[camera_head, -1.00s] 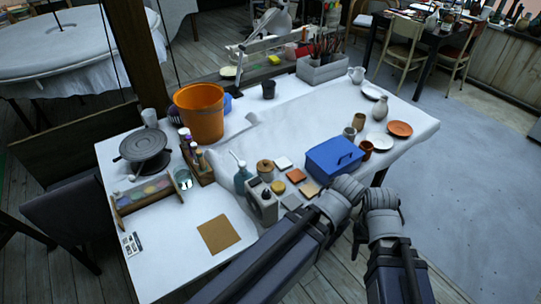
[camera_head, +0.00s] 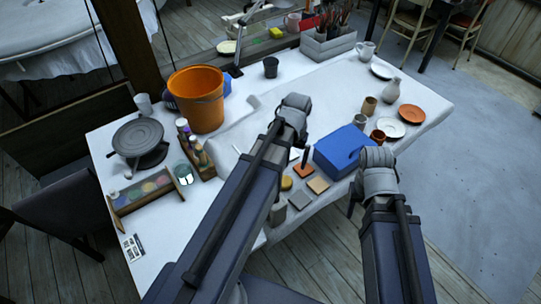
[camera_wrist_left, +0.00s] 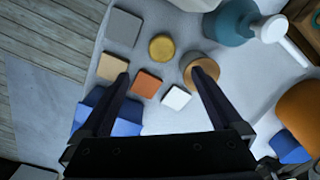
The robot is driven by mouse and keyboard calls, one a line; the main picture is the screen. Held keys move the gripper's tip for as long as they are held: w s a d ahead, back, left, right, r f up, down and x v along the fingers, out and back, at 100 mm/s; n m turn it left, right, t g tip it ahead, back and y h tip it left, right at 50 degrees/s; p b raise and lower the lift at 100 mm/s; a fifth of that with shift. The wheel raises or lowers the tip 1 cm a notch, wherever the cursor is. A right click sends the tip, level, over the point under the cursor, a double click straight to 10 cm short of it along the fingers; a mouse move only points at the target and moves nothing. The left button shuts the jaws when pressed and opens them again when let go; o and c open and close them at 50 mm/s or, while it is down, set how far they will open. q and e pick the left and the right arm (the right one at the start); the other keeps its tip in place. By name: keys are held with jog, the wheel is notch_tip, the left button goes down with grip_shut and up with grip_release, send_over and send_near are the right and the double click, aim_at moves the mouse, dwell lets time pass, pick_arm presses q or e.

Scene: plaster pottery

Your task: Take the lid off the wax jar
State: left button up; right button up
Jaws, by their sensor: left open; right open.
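The round jar with a tan wooden-looking lid (camera_wrist_left: 201,70), which I take as the wax jar, stands on the white table in the left wrist view. One finger of my left gripper (camera_wrist_left: 160,75) partly covers it. That gripper is open and empty, with its fingers above the table and apart. In the head view the left arm hides the jar, and one dark finger of the left gripper (camera_head: 305,158) shows past the arm. My right gripper (camera_head: 353,198) is open at the table's front edge beside the blue box, mostly hidden by its own wrist.
Around the jar lie a yellow disc (camera_wrist_left: 162,47), an orange tile (camera_wrist_left: 147,83), a white tile (camera_wrist_left: 176,97) and a grey tile (camera_wrist_left: 122,28). A blue box (camera_head: 340,150) and an orange bucket (camera_head: 197,95) stand on the table.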

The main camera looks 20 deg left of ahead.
pick_arm(q)
jog(key=w+a, duration=0.1)
jog(key=a, duration=0.1)
jog(key=w+a+n, duration=0.1)
jog(key=a, duration=0.2)
jog(key=a+r+n, duration=0.1)
jog(key=a, duration=0.1)
jog(key=shift+w+a+p, duration=0.35)
jog(key=shift+w+a, duration=0.05)
notch_tip(320, 180, down, 3)
jog(key=b, duration=0.2)
jog(key=shift+r+b, duration=0.15)
jog(key=shift+b, duration=0.25)
jog(key=f+b, duration=0.5)
jog(key=shift+w+a+f, duration=0.1)
jog(key=shift+w+a, duration=0.1)
jog(key=shift+w, duration=0.15)
jog(key=shift+c, duration=0.4)
jog(key=c, duration=1)
jog(key=shift+o, duration=0.2)
jog(key=shift+r, duration=0.2)
notch_tip(320, 180, up, 10)
jog(key=p, duration=1)
